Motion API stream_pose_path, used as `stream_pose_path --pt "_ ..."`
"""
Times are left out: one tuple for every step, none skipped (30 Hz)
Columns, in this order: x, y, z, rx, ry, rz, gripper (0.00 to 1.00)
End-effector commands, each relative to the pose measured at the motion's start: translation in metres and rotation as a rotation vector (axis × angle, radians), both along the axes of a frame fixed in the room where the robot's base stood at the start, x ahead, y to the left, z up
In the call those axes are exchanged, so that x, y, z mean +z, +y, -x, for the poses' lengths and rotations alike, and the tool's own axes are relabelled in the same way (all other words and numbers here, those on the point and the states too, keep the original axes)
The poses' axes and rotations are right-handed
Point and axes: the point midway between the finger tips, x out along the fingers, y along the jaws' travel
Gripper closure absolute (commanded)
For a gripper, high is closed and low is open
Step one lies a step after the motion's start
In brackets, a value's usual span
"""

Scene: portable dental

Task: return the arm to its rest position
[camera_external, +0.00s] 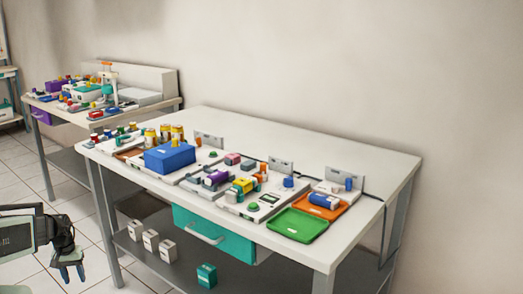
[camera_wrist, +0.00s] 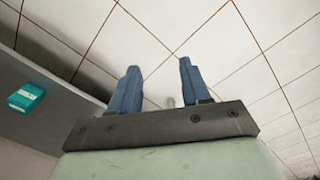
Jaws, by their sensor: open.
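My gripper (camera_external: 69,270) is at the lower left in the external view, out in front of the table and below its top, pointing down. In the wrist view my gripper (camera_wrist: 156,88) shows two blue fingers spread apart with nothing between them. Tiled floor lies behind the fingers. The gripper is open, empty and apart from every object.
A white-topped table (camera_external: 375,160) holds a blue box (camera_external: 170,157), a green tray (camera_external: 296,225), an orange tray (camera_external: 328,208) and several small items. Its lower shelf bears a teal box (camera_external: 206,275), also in the wrist view (camera_wrist: 27,97). A second table stands behind left.

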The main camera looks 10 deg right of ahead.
Motion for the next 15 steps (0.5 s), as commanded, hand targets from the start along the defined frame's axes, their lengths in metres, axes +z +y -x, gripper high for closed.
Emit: stream_pose_path --pt "-0.01 -0.002 0.024 -0.01 0.036 0.001 0.53" --pt "-0.016 -0.003 0.035 -0.015 0.056 0.001 0.53" --pt "-0.023 -0.004 0.05 -0.022 0.082 0.002 0.53" --pt "-0.028 -0.005 0.062 -0.029 0.104 0.002 0.53" --pt "-0.033 -0.006 0.074 -0.034 0.124 0.003 0.53" --pt "-0.039 -0.007 0.09 -0.04 0.151 0.004 0.53" --pt "-0.044 -0.008 0.101 -0.046 0.17 0.004 0.53" --pt "-0.048 -0.008 0.113 -0.051 0.19 0.005 0.53" --pt "-0.053 -0.009 0.129 -0.058 0.217 0.006 0.53" --pt "-0.056 -0.01 0.141 -0.064 0.237 0.007 0.53" --pt "-0.06 -0.01 0.153 -0.069 0.257 0.008 0.53" --pt "-0.064 -0.011 0.168 -0.076 0.284 0.009 0.53" --pt "-0.066 -0.012 0.18 -0.082 0.304 0.011 0.53" --pt "-0.069 -0.012 0.192 -0.087 0.323 0.011 0.53" --pt "-0.072 -0.013 0.208 -0.093 0.351 0.014 0.53"
